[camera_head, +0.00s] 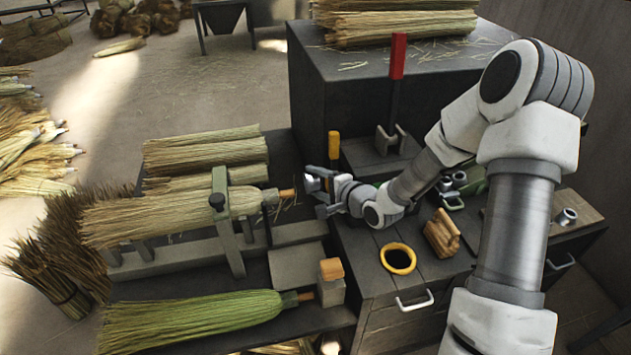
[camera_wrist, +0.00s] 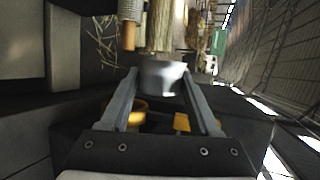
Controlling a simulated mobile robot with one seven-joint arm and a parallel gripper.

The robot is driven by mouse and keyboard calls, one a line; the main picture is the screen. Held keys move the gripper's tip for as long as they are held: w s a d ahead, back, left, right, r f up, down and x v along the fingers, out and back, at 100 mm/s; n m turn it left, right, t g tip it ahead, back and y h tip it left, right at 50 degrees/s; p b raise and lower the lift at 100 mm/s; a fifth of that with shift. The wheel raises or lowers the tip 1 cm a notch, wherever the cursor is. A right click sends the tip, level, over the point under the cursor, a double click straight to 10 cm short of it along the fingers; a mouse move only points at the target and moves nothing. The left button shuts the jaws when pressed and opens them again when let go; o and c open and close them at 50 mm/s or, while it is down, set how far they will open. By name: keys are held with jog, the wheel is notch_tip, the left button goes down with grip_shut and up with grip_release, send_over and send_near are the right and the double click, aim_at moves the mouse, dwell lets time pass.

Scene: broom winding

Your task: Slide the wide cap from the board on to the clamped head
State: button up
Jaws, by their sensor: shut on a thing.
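My gripper (camera_head: 322,190) is shut on a silvery metal cap (camera_wrist: 162,77). The cap sits between both fingertips in the wrist view, and the gripper is above the bench. The clamped head (camera_head: 150,217) is a pale straw broom head lying level in a dark clamp (camera_head: 228,222). Its wooden stub (camera_head: 287,193) points right toward my gripper, with a small gap that I cannot judge exactly. In the wrist view, straw and a wooden stub (camera_wrist: 128,38) lie beyond the cap.
A yellow handle (camera_head: 334,146) and a red lever (camera_head: 397,56) stand behind. A green broom (camera_head: 200,318) lies in front; straw bundles (camera_head: 205,150) lie behind the clamp.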

aim_at(283, 196)
jog(key=shift+w+a, duration=0.15)
jog(key=shift+w, duration=0.05)
jog(key=shift+w+a+f+b, duration=1.35)
jog(key=shift+w+f+b, duration=1.4)
jog(key=shift+f+b, duration=1.65)
jog(key=shift+s+a+f+b, duration=0.1)
jog(key=shift+s+a+b, duration=0.15)
jog(key=shift+a, duration=0.8)
jog(key=shift+s+a+r+b, duration=0.1)
jog(key=shift+s+a+b, duration=0.15)
jog(key=shift+a, duration=0.85)
jog(key=shift+s+a+f+b, duration=0.15)
jog(key=shift+a+b, duration=0.1)
jog(key=shift+a, duration=0.8)
jog(key=o, duration=1.4)
jog(key=p+v, duration=0.2)
jog(key=v, duration=1.5)
jog(key=shift+s+d+p, duration=0.1)
jog(key=shift+p, duration=0.2)
